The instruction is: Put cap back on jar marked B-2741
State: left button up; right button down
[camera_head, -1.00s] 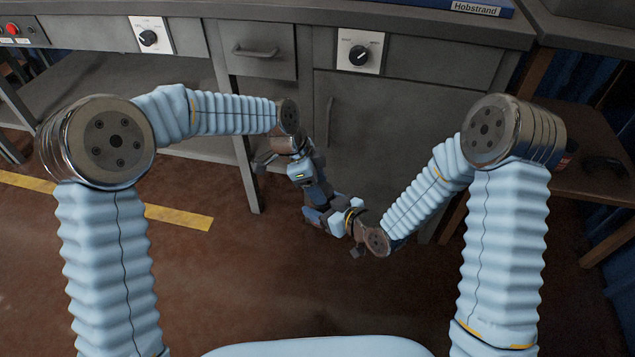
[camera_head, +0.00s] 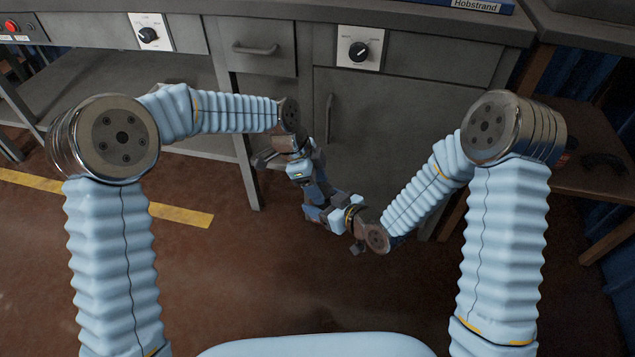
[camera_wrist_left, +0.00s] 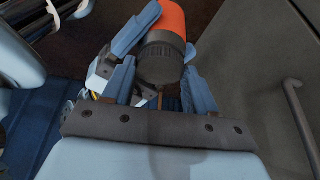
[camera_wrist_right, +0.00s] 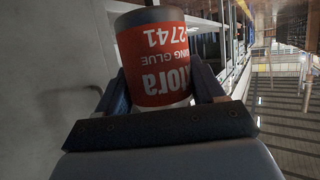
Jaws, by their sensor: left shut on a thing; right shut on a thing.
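Cap and jar appear in line and touching; I cannot tell how far the cap is seated. In the head view the two grippers meet end to end and hide the jar.
A grey workbench with a drawer (camera_head: 262,48) and a cupboard door (camera_head: 385,135) stands just ahead of the grippers. A black knob (camera_head: 360,50) is on its front. A wooden stand (camera_head: 585,170) is at the right. The near floor (camera_head: 265,285) is clear.

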pick_arm(q)
jog(key=m, duration=0.2)
jog(key=m+g, duration=0.1)
jog(key=m, duration=0.1)
jog(key=m+g+y, duration=0.1)
jog(key=m, duration=0.1)
jog(key=shift+w+d+f, duration=0.1)
jog(key=shift+w+d, duration=0.15)
jog(key=shift+w, duration=0.15)
jog(key=m, duration=0.3)
jog(key=m+g+y, duration=0.1)
jog(key=shift+d, duration=0.25)
jog(key=m+y, duration=0.1)
jog(key=m, duration=0.3)
jog(key=m+y, duration=0.1)
jog(key=m, duration=0.1)
jog(key=shift+d+m+g+y, duration=0.25)
jog(key=shift+m+g+y, duration=0.05)
jog(key=shift+g, duration=0.1)
jog(key=m+y, duration=0.1)
jog(key=m, duration=0.1)
jog(key=m+y, duration=0.1)
jog(key=m, duration=0.2)
jog(key=shift+t, duration=0.3)
jog(key=o, duration=1)
jog(key=shift+d, duration=0.1)
jog(key=shift+s, duration=0.1)
